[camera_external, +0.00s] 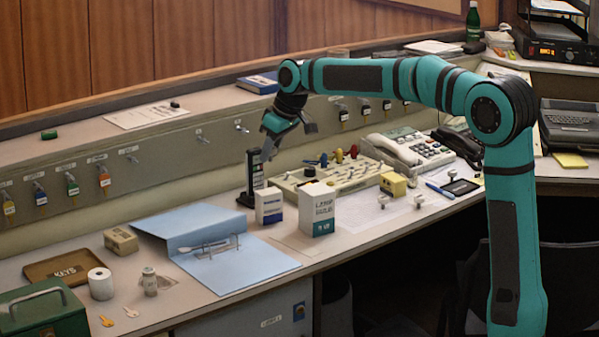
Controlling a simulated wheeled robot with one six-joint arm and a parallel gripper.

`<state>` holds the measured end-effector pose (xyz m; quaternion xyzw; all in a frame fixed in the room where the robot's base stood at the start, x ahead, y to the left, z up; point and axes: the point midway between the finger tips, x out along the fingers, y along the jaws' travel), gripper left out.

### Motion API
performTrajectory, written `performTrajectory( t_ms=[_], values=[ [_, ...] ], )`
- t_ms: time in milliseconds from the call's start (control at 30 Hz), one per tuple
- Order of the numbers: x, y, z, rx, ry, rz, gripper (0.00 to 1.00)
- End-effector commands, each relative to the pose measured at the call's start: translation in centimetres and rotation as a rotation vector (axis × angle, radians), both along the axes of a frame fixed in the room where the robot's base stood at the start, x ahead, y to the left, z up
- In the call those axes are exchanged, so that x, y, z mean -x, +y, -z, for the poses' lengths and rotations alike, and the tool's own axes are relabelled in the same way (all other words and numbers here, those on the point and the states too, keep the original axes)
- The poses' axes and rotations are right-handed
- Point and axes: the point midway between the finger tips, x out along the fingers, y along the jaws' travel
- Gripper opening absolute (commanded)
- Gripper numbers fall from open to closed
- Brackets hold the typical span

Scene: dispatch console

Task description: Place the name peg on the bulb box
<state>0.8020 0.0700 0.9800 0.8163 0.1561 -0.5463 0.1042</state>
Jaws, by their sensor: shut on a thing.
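My gripper (287,129) is above the console, near the sloping back panel and left of the phone. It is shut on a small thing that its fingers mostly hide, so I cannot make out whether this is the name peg. The larger white box with printed lettering and a green band (317,209) looks like the bulb box. It stands upright on the desk, below and to the right of my gripper, well apart from it. A smaller white and blue box (269,206) stands to its left. Several small white knobbed pieces (418,201) stand on the desk to the right.
A black upright stand (254,176) is just below and left of my gripper. A pegboard (345,178) with coloured pieces lies behind the boxes. A yellow block (393,184), the phone (408,150) and an open blue folder (222,255) are around. Keys hang on the panel.

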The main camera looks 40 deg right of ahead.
Motion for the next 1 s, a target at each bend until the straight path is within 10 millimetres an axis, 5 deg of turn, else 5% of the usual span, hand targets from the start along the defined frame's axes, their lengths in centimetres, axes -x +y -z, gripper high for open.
performTrajectory(
  t_ms=[100,333,500,800,1000],
  values=[
    [2.0,-4.3,-1.1,0.000,-0.002,0.042,0.06],
    [4.7,-9.1,-2.1,0.000,-0.001,0.088,0.06],
    [5.4,-10.1,-1.6,0.000,0.000,0.097,0.06],
    [5.5,-10.1,3.0,-0.001,0.000,0.099,0.06],
    [5.4,-10.1,4.3,0.000,-0.001,0.099,0.06]
  ],
)
